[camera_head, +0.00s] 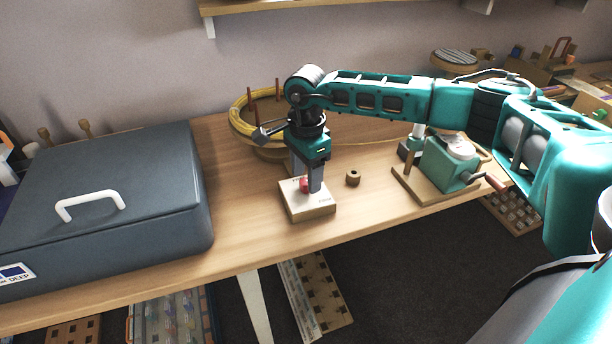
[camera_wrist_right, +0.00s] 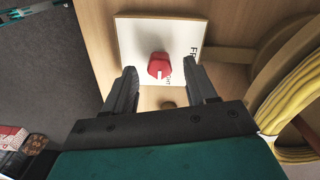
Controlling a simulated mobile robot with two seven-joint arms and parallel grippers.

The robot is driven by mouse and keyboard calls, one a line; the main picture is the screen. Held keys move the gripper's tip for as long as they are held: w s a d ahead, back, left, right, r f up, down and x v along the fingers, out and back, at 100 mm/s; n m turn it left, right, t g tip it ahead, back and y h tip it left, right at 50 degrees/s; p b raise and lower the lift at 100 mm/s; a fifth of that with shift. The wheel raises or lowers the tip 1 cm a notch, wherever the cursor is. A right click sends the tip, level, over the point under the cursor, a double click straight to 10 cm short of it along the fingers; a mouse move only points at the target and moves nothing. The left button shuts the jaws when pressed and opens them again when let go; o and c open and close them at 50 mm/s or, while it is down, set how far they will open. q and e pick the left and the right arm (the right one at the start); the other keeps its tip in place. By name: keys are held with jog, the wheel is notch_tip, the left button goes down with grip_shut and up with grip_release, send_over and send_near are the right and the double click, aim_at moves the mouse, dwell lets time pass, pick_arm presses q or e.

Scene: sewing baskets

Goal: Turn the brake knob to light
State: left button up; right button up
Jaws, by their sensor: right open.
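The brake knob (camera_wrist_right: 160,65) is red with a white pointer mark. It sits on a white-topped wooden block; the block's white plate (camera_wrist_right: 130,38) carries dark lettering, partly hidden. In the head view the red knob (camera_head: 304,186) shows beside my right gripper's fingers, on the block (camera_head: 310,211) on the table. My right gripper (camera_head: 312,188) points down over the block. In the wrist view its fingers (camera_wrist_right: 164,90) are apart, one on each side of the knob, with gaps between. Whether the fingers are level with the knob I cannot tell. My left gripper is not in view.
A large grey case (camera_head: 150,190) with a white handle stands on the left. A yellow coil (camera_head: 243,122) on a round wooden stand is behind my gripper. A small wooden spool (camera_head: 353,178) and a green cranked device (camera_head: 447,165) are to the right. The table's front edge is near.

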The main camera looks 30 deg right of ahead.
jog(key=shift+f, duration=0.5)
jog(key=c, duration=1.1)
jog(key=shift+o, duration=0.2)
